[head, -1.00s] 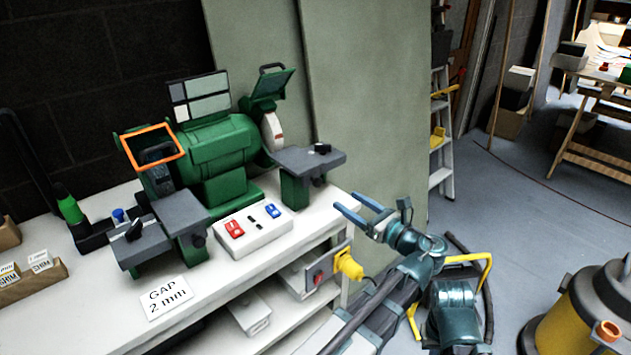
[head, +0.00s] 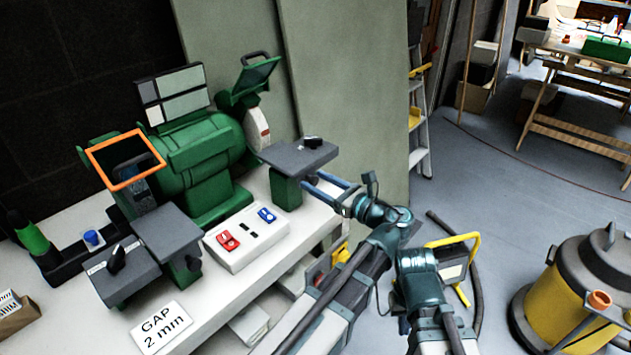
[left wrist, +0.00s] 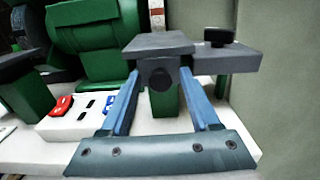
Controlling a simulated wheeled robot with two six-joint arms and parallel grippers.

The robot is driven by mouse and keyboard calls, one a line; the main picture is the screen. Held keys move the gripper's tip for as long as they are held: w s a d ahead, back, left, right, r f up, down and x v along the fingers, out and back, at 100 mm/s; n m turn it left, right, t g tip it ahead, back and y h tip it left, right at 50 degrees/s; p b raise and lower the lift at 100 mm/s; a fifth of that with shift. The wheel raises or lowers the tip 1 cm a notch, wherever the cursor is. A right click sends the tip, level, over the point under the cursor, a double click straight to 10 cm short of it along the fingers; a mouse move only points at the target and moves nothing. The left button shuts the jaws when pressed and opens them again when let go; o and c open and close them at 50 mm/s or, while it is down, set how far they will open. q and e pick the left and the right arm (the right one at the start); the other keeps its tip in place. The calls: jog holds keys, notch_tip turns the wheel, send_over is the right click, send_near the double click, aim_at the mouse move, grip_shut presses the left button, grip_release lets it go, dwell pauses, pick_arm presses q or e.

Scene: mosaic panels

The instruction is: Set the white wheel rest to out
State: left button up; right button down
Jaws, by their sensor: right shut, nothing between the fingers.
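The green bench grinder (head: 205,150) stands on the white bench. Its white wheel (head: 257,128) is on the right, with a grey rest (head: 295,155) in front of it on a green post. A black knob (head: 312,142) sits on top of this rest. My left gripper (head: 312,183) is open at the front of the post, just below the rest plate. In the left wrist view its blue fingers (left wrist: 160,100) stand apart on either side of a dark round knob (left wrist: 160,77) under the rest. Contact cannot be told. My right gripper's fingers do not show.
A second grey rest (head: 165,237) stands at the left wheel. A white switch box (head: 245,237) with red and blue switches lies between the rests. A "GAP 2 mm" card (head: 161,327) lies in front. A yellow vacuum (head: 575,285) stands on the floor at right.

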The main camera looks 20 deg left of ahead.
pick_arm(q)
grip_shut()
dwell(1.2)
